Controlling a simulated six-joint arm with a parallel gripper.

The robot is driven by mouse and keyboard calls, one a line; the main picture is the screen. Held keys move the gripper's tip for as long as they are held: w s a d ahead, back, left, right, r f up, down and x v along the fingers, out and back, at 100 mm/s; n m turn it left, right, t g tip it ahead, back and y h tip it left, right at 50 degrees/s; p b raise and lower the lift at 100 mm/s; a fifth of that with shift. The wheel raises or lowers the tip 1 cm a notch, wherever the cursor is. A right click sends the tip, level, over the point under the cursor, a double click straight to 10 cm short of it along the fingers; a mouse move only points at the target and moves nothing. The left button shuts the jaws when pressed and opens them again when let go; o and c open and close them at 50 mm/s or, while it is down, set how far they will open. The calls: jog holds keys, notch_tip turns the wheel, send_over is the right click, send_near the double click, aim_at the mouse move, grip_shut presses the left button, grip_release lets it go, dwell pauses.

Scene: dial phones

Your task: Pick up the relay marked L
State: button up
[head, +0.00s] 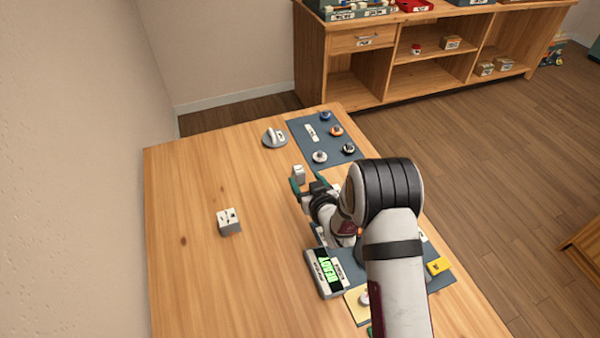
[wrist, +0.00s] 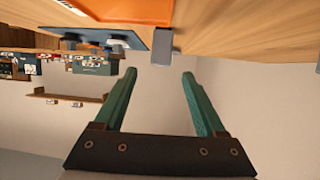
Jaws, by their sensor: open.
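My gripper (head: 308,182) is open, with green fingers, low over the middle of the wooden table. In the wrist view its two fingers (wrist: 159,74) are apart with nothing between them. A small pale block (head: 298,173) stands just beyond the fingertips; a grey block, likely the same one, shows ahead of the finger gap in the wrist view (wrist: 162,45). Another light grey block (head: 229,221) with dark marks on top sits alone on the left of the table. I cannot read an L on either block.
A blue-grey mat (head: 326,151) with several knobs lies at the far end, beside a round grey piece (head: 274,138). A device with a green display (head: 325,272) stands near my arm. A yellow piece (head: 438,266) is at the right. The table's left side is mostly clear.

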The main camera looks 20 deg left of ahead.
aim_at(299, 169)
jog(key=x, duration=0.7)
jog(key=shift+r, duration=0.1)
grip_shut()
